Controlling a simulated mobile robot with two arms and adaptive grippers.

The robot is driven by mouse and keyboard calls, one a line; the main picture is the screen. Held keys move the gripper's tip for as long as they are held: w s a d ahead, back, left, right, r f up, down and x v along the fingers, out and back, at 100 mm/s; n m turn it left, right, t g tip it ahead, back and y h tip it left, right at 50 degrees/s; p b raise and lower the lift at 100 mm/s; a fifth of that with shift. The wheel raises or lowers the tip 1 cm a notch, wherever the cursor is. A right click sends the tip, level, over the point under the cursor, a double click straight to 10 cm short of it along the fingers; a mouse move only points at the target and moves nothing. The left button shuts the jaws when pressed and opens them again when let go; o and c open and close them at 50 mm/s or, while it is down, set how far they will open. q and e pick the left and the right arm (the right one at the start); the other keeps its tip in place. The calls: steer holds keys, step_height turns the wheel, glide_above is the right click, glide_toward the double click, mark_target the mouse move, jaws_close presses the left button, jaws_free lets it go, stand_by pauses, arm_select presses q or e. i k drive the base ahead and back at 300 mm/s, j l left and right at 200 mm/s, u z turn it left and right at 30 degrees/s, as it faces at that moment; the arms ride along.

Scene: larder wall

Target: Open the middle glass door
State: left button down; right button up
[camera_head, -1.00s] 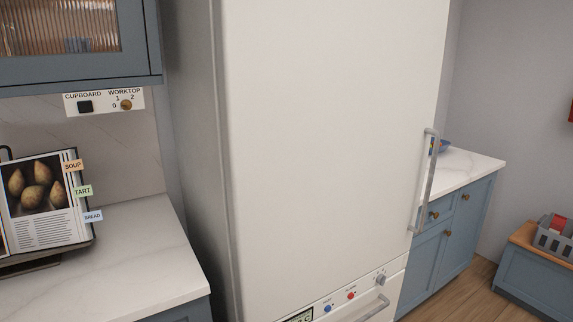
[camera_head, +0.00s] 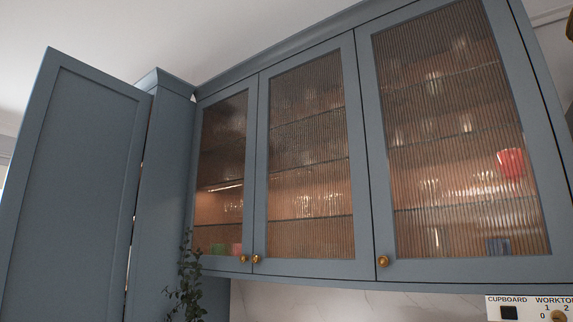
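The middle glass door (camera_head: 310,160) of the blue wall cupboard is shut. It has ribbed glass in a blue frame, and its brass knob (camera_head: 257,259) sits at its lower left corner. The left glass door (camera_head: 221,175) is also shut, with its brass knob (camera_head: 244,259) at lower right, close beside the middle door's knob. The right glass door (camera_head: 455,140) is shut, with its knob (camera_head: 383,261) at lower left. Glasses and shelves show dimly behind the ribbed panes. Neither of my grippers is in view.
A tall blue door panel (camera_head: 75,190) stands at the left, beside a tall blue unit. A trailing plant (camera_head: 188,280) hangs below the left glass door. A switch panel (camera_head: 530,308) is at the lower right. A red cup (camera_head: 511,163) shows behind the right pane.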

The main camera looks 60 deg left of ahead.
mark_target(313, 214)
steer(key=u, duration=1.85)
